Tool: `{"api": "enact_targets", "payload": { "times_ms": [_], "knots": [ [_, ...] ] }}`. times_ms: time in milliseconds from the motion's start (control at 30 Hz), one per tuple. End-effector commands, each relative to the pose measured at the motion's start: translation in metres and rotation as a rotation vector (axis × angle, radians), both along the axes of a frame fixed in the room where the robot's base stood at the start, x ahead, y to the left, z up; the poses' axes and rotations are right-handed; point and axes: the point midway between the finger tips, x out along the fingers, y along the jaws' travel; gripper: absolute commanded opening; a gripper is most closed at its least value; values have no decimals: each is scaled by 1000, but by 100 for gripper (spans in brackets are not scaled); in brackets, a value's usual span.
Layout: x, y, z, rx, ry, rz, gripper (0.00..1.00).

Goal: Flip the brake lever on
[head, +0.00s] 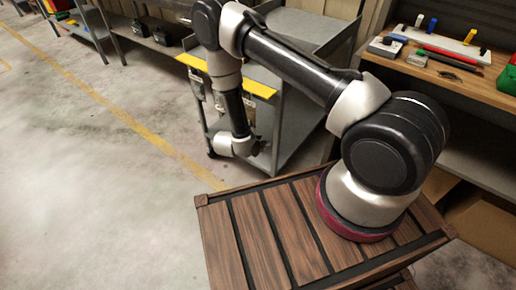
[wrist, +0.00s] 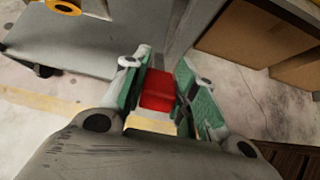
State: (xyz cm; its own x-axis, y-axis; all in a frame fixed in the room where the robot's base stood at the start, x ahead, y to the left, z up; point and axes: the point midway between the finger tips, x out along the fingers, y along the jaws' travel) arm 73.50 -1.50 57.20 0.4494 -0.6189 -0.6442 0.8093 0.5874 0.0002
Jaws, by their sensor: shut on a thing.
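The brake lever shows in the wrist view as a red block-shaped part (wrist: 157,91) between the green-padded fingers of my gripper (wrist: 163,72). My gripper is shut on it, with the pads at its left and right sides. The rest of the lever is hidden or cannot be made out. In the head view my gripper (head: 262,147) is low beside the grey cart (head: 291,125), near its lower front corner. The lever is not distinguishable there, and its on or off position cannot be told.
A workbench (head: 446,67) with several coloured tools stands at the right. Yellow strips (head: 206,63) mark the cart's front edge. A dark caster (wrist: 43,71) shows in the wrist view. Open concrete floor (head: 75,165) with a yellow line lies to the left.

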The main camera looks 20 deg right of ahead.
Motion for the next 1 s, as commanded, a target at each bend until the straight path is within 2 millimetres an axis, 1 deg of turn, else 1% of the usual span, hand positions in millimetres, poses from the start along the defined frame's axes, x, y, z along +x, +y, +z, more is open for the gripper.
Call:
{"api": "enact_targets", "payload": {
  "times_ms": [100, 333, 900, 933, 1000],
  "knots": [
    [3, -5, 6, 56, 39, -3, 0],
    [8, -11, 11, 49, 36, -1, 0],
    [11, -14, 14, 46, 30, -4, 0],
    [11, -14, 15, 46, 30, -4, 30],
    [11, -14, 14, 46, 30, -4, 43]
  ]
}}
